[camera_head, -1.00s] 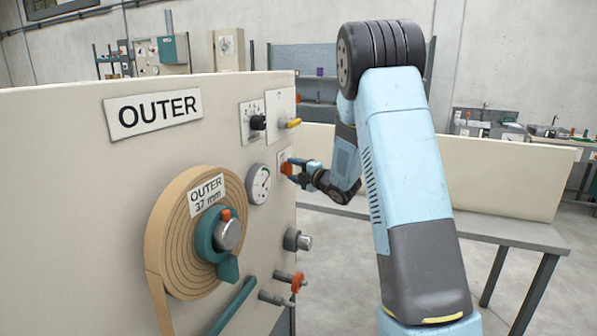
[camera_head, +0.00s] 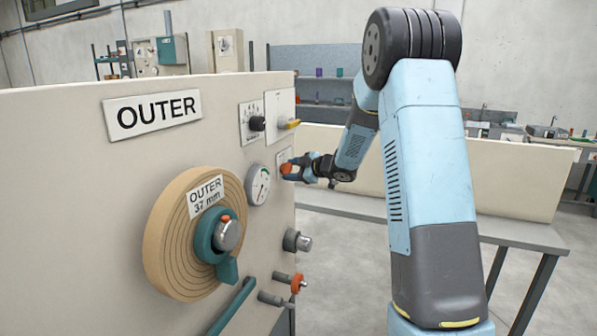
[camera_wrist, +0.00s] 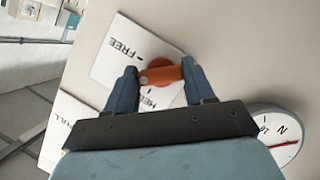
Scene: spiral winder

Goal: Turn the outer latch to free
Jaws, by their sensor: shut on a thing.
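The outer latch (camera_head: 286,169) is a small orange handle on a white plate near the right edge of the cream panel. In the wrist view the orange latch (camera_wrist: 162,75) lies between both fingertips. My gripper (camera_wrist: 160,77) is shut on it; in the head view my gripper (camera_head: 294,168) reaches it from the right. The latch plate (camera_wrist: 118,52) shows the word FREE, upside down, up and left of the latch. A second, partly covered word beginning HEL lies just below the latch. Which mark the latch points to is unclear.
The panel carries an OUTER sign (camera_head: 152,108), a tan roll (camera_head: 165,235) on a teal hub, and a round gauge (camera_head: 258,185). A black knob (camera_head: 257,123) and yellow handle (camera_head: 288,124) sit above the latch. Below are a grey knob (camera_head: 297,241) and orange-collared peg (camera_head: 296,281).

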